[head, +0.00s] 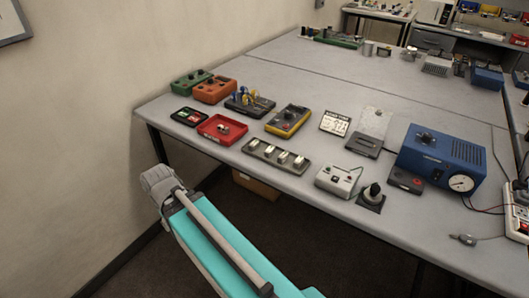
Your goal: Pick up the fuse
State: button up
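I cannot tell for certain which thing is the fuse. A red tray (206,130) near the table's left front holds a small dark-and-pale item (223,128) that is too small to identify. In front of it, a long dark strip (258,157) carries several pale blocks in a row. My gripper does not show as such. Only a teal and grey part of my own body is in view, in front of the table's left edge.
The grey table (335,210) also holds a green box (188,83), an orange box (214,90), a dark tool rack (246,106), a yellow meter (288,121), a white switch box (340,178) and a blue gauge unit (440,155). The table's middle back is clear. A wall stands left.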

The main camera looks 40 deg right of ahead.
aim_at(271, 150)
jog(key=u, duration=0.1)
jog(key=k, duration=1.8)
jog(key=z, duration=0.35)
jog(key=i, duration=1)
